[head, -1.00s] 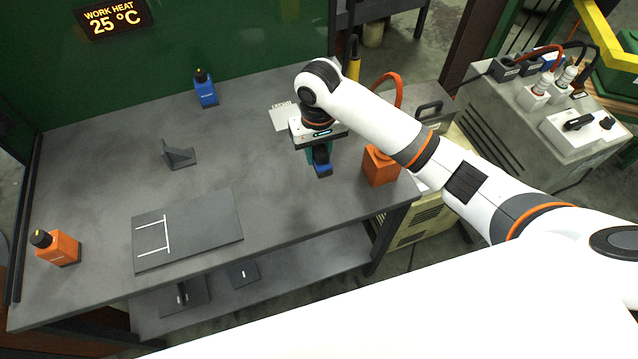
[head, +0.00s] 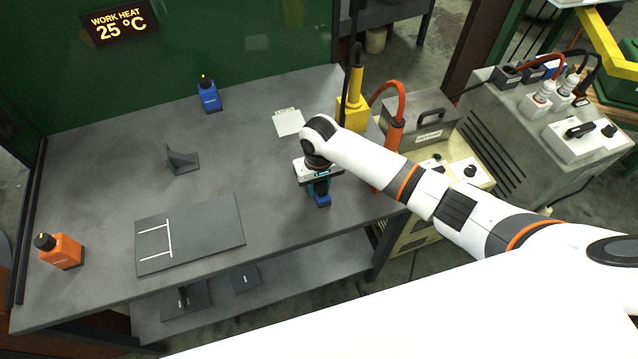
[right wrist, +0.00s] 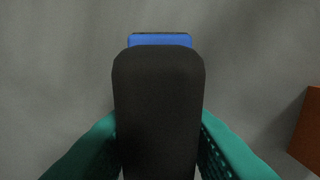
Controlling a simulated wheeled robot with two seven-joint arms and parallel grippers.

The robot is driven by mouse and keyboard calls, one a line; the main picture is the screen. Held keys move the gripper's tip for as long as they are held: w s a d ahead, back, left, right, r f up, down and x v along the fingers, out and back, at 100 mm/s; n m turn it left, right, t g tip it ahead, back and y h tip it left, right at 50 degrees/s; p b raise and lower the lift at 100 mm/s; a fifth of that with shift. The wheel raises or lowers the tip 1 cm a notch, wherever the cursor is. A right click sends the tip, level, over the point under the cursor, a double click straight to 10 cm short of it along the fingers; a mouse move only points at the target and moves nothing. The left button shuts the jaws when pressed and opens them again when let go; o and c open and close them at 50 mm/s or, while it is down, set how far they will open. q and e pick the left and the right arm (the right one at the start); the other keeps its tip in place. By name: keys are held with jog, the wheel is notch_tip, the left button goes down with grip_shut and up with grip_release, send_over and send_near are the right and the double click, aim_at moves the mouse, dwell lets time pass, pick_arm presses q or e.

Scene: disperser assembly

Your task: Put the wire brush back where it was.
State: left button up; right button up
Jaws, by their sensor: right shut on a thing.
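My right gripper (head: 320,186) is shut on a tool with a black grip and a blue end, which I take to be the wire brush (head: 322,198). It hangs at the right part of the grey table, near the front edge; I cannot tell whether it touches the top. In the right wrist view the black grip of the wire brush (right wrist: 158,105) lies between the teal fingers, with its blue end beyond. Bristles are not visible. A pale labelled patch (head: 288,123) lies bare on the table behind the gripper; its lettering is too small to read. My left gripper is not in view.
A yellow holder (head: 352,112) and an orange tool (head: 390,140) stand at the right edge. The table's middle is clear.

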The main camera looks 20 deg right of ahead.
jog(key=shift+f, duration=0.1)
jog(key=o, duration=1)
notch_tip(320, 180, up, 12)
jog(key=shift+r, duration=0.15)
